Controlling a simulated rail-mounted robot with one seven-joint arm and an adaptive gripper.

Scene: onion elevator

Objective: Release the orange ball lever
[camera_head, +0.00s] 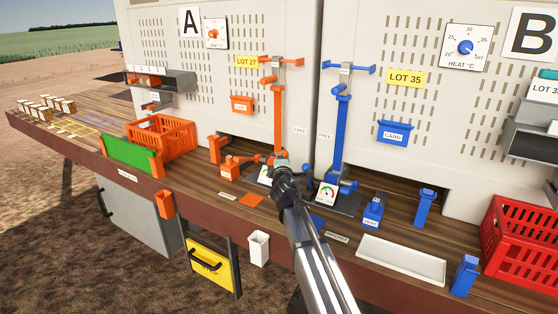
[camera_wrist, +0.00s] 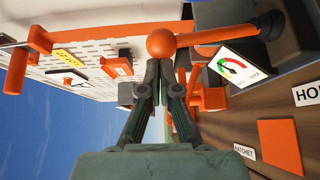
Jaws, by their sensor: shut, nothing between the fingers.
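The orange ball (camera_wrist: 161,43) shows in the wrist view at the end of an orange lever (camera_wrist: 215,36), which runs right to a dark pivot (camera_wrist: 270,25). My gripper (camera_wrist: 158,72) is shut and empty, its fingertips side by side just at the ball's edge. I cannot tell whether they touch it. In the head view my gripper (camera_head: 281,168) is at the foot of the tall orange post (camera_head: 278,110), and my arm partly hides the orange station there. A dial gauge with a green and red arc (camera_wrist: 233,67) stands beside the lever.
A matching blue post (camera_head: 341,130) and its gauge (camera_head: 327,194) stand close to the right. An orange clamp-like part (camera_head: 238,166) is on the left. An orange crate (camera_head: 162,137), white tray (camera_head: 400,260) and red crate (camera_head: 522,240) are on the bench.

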